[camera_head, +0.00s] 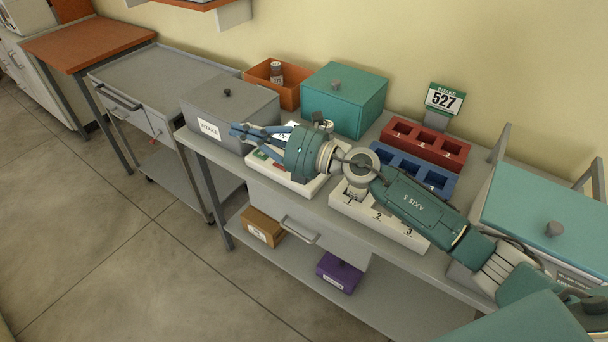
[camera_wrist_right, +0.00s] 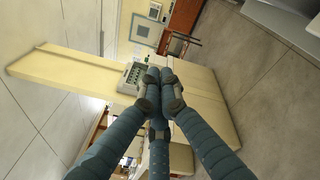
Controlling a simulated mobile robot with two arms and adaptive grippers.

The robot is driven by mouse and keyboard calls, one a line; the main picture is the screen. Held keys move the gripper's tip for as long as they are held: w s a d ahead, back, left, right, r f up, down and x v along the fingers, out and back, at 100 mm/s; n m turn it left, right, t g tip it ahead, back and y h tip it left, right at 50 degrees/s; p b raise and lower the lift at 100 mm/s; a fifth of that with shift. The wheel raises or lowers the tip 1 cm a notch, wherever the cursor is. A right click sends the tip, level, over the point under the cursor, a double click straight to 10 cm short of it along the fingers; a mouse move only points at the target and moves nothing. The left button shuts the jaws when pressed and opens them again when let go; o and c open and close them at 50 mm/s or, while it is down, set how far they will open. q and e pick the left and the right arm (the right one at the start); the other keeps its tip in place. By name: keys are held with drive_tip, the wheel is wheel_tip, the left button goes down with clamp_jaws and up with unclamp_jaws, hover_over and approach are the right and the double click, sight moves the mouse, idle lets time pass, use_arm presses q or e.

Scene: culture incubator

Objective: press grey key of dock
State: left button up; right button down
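The dock (camera_head: 304,187) is a white, low box on the grey bench, with a green key and a red key showing at its left end. My right gripper and wrist cover much of it, and I cannot make out a grey key. My right gripper (camera_head: 237,131) reaches in from the right above the dock, its blue fingers pointing left in front of the grey INTAKE box (camera_head: 232,108). In the right wrist view its fingertips (camera_wrist_right: 161,77) are drawn together with nothing between them. My left gripper is not in view.
Behind stand a teal box (camera_head: 345,100), an orange bin (camera_head: 280,92) and a 527 sign (camera_head: 444,99). Red (camera_head: 426,143) and blue (camera_head: 412,170) racks and a numbered white block (camera_head: 376,219) lie to the right. A grey cart (camera_head: 165,72) stands at left.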

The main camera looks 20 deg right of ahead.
drive_tip(key=w+d+f+n+g+h, duration=0.2)
drive_tip(key=d+f+n+h, duration=0.1)
drive_tip(key=d, duration=0.5)
drive_tip(key=w+d+f+n+g+h, duration=0.1)
drive_tip(key=d+f+n+g+h, duration=0.2)
drive_tip(key=d+f, duration=0.4)
drive_tip(key=shift+w+d+n+h, duration=0.4)
drive_tip(key=shift+d+n+h, duration=0.2)
drive_tip(key=shift+h, duration=0.3)
drive_tip(key=shift+a, duration=0.1)
wheel_tip(320, 180, down, 9)
drive_tip(key=b, duration=0.5)
drive_tip(key=shift+r, duration=0.15)
drive_tip(key=shift+f+b, duration=0.4)
drive_tip(key=shift+b, duration=0.2)
